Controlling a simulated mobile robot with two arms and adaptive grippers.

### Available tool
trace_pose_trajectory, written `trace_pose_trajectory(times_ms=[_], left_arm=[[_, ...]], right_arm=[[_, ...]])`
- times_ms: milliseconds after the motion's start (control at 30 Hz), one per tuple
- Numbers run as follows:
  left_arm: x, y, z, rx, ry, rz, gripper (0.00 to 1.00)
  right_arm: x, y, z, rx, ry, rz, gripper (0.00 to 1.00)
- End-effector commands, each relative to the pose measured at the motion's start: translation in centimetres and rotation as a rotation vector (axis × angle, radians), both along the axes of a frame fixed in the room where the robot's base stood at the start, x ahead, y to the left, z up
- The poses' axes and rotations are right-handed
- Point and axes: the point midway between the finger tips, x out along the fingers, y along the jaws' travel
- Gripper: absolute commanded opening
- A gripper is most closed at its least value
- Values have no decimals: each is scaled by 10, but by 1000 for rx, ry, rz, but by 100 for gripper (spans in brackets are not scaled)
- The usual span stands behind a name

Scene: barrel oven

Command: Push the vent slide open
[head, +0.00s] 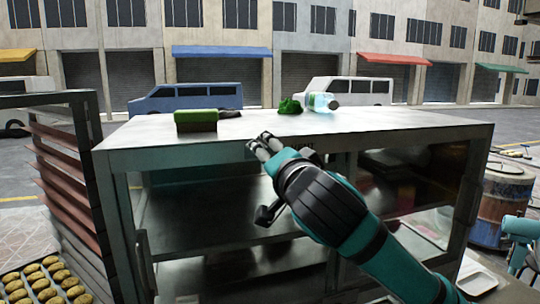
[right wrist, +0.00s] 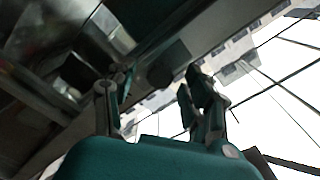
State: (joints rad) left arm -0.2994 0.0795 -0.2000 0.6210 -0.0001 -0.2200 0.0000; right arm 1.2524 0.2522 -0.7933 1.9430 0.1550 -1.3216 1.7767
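I cannot pick out the vent slide for certain in either view. A rusty drum-shaped body (head: 503,205), perhaps the barrel oven, stands at the right edge of the head view, partly cut off by the cabinet. My right gripper (head: 258,146) is at the front edge of the metal counter top, left of the middle; the head view does not show whether it touches. In the right wrist view its two fingers (right wrist: 152,87) are spread apart with nothing between them. A dark rounded part lies beyond them, under the counter's edge.
The metal counter (head: 400,118) has open shelves below. On top are a green-and-brown brush or block (head: 196,120), a green bunch (head: 290,106) and a clear bottle (head: 323,102). A slatted rack (head: 62,180) and a tray of round buns (head: 40,282) are at left.

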Motion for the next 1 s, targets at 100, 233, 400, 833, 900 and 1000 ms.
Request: trace_pose_trajectory(times_ms=[100, 233, 400, 833, 900, 1000], left_arm=[[0, 0, 0, 0, 0, 0, 40], [0, 0, 0, 0, 0, 0, 40], [0, 0, 0, -1, 1, -1, 40], [-1, 0, -10, -1, 1, 0, 40], [-1, 0, -16, -1, 1, 0, 40], [-1, -1, -23, -1, 2, 0, 40]], right_arm=[[0, 0, 0, 0, 0, 0, 34], [0, 0, 0, 0, 0, 0, 17], [0, 0, 0, 0, 0, 0, 0], [-4, 11, -2, 5, -4, 8, 0], [-6, 18, -2, 6, -5, 9, 0], [-9, 27, -2, 7, -3, 8, 0]])
